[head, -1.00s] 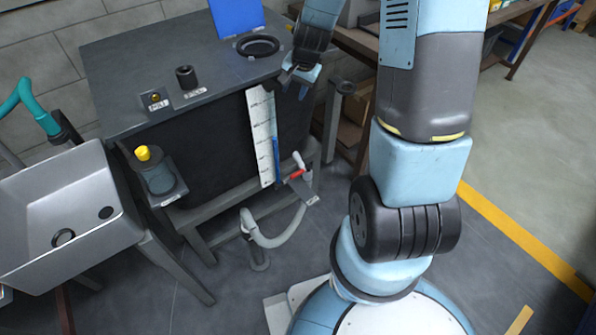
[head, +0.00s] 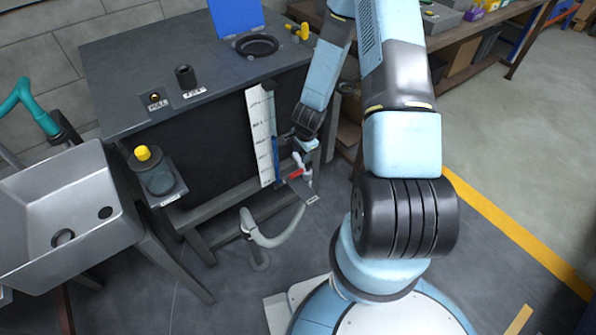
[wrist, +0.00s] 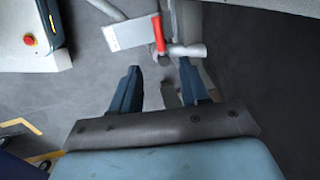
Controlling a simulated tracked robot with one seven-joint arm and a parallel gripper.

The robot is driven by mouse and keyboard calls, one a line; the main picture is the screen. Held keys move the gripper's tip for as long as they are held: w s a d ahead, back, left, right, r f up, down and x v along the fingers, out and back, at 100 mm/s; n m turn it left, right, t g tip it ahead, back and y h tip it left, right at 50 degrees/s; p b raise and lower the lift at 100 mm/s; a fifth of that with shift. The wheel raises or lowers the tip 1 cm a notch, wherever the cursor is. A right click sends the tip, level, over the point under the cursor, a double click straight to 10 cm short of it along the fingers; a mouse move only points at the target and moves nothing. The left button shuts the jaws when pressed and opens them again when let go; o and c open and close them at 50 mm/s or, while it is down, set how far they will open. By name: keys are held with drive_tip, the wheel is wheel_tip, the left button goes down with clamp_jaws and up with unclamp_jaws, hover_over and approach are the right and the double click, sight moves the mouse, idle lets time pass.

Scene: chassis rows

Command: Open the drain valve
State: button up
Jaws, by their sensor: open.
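The drain valve (head: 297,174) has a red lever and a pale body, and sits low at the right front of the dark tank (head: 200,140). In the wrist view its red lever (wrist: 158,34) points up the picture, beside the light body (wrist: 187,51). My gripper (head: 301,158) is just above the valve in the head view. In the wrist view my gripper (wrist: 157,82) is open, its two dark blue fingers apart with nothing held between them. The lever lies beyond the fingertips and looks apart from them. The head view hides part of the valve behind my gripper.
A grey hose (head: 278,240) hangs below the valve. A small label plate (head: 303,190) sits by it. A white gauge strip (head: 262,135) stands left of the valve. A grey sink (head: 70,215) is at left. The floor at right is clear.

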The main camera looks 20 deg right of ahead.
sight(297, 172)
drive_tip(key=f, duration=0.4)
drive_tip(key=w+f, duration=0.1)
drive_tip(key=f, duration=0.4)
drive_tip(key=w+f, duration=0.1)
drive_tip(key=f, duration=0.3)
drive_tip(key=shift+w+a+f, duration=0.25)
drive_tip(key=shift+a+f, duration=0.1)
drive_tip(key=shift+a, duration=0.05)
drive_tip(key=shift+c, duration=0.3)
clamp_jaws()
